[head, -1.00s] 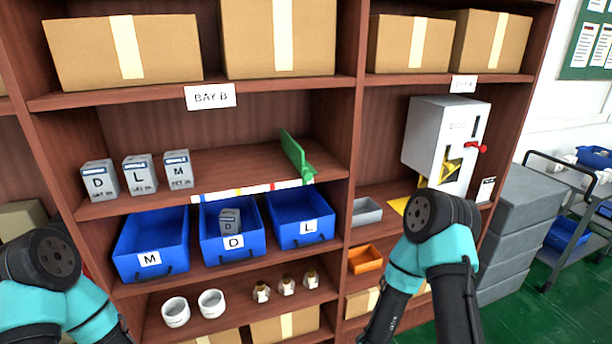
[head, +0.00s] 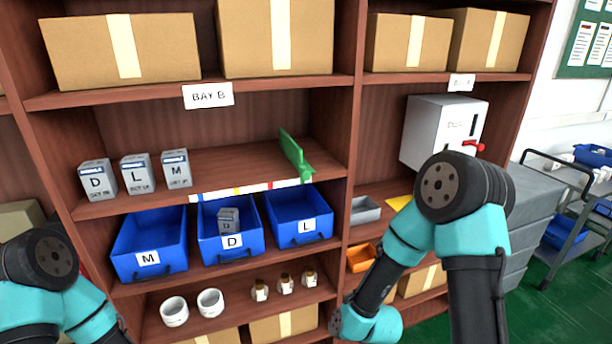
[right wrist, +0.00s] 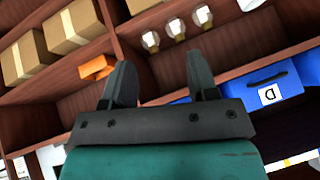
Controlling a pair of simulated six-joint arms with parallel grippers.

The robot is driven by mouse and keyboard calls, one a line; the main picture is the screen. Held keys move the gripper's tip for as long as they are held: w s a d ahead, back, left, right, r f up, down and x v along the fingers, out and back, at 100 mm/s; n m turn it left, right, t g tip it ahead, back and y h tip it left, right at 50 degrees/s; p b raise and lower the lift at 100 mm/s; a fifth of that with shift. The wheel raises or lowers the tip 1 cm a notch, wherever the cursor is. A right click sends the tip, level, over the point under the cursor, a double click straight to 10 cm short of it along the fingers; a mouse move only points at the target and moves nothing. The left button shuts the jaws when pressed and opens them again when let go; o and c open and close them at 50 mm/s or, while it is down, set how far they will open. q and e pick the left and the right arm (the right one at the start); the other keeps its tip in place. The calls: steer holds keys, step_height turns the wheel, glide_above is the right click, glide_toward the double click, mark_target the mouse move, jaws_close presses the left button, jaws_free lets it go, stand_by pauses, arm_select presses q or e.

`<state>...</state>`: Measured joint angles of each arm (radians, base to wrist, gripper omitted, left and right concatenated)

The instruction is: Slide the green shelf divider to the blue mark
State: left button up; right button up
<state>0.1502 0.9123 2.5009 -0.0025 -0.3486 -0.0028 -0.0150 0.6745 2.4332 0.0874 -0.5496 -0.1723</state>
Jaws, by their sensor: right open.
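The green divider (head: 296,157) stands upright near the right end of the middle shelf in the head view, its handle end at the front edge. My right gripper (right wrist: 160,82) is open and empty in the right wrist view, facing the lower shelves, apart from the divider. The divider is not seen in that view. My left gripper is not in view; only my left arm shows.
Grey boxes (head: 137,174) marked D, L and M stand at the left of the divider's shelf; the shelf between is clear. Blue bins (head: 150,247) sit below. A white dispenser (head: 430,130) is at right.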

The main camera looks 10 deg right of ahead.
mark_target(307, 176)
steer(key=w+a+r+t, duration=0.1)
steer(key=w+r+t, duration=0.1)
steer(key=r, duration=1)
steer(key=w+a+r+n+t, duration=0.1)
steer(key=w+r+t, duration=0.2)
steer(key=r, duration=0.9)
steer(key=w+r+t+h, duration=0.1)
steer(key=w+r+t, duration=0.2)
steer(key=r+t, duration=0.3)
step_height(307, 176, up, 6)
steer(key=shift+w+a+f, duration=0.1)
steer(key=shift+w+a, duration=0.05)
steer(key=shift+a, duration=0.25)
steer(key=w, duration=0.5)
steer(key=w+a, duration=0.1)
steer(key=w, duration=0.5)
steer(key=w+a, duration=0.1)
steer(key=w, duration=0.5)
steer(key=shift+w+a, duration=0.15)
steer(key=shift+c, duration=0.5)
jaws_close()
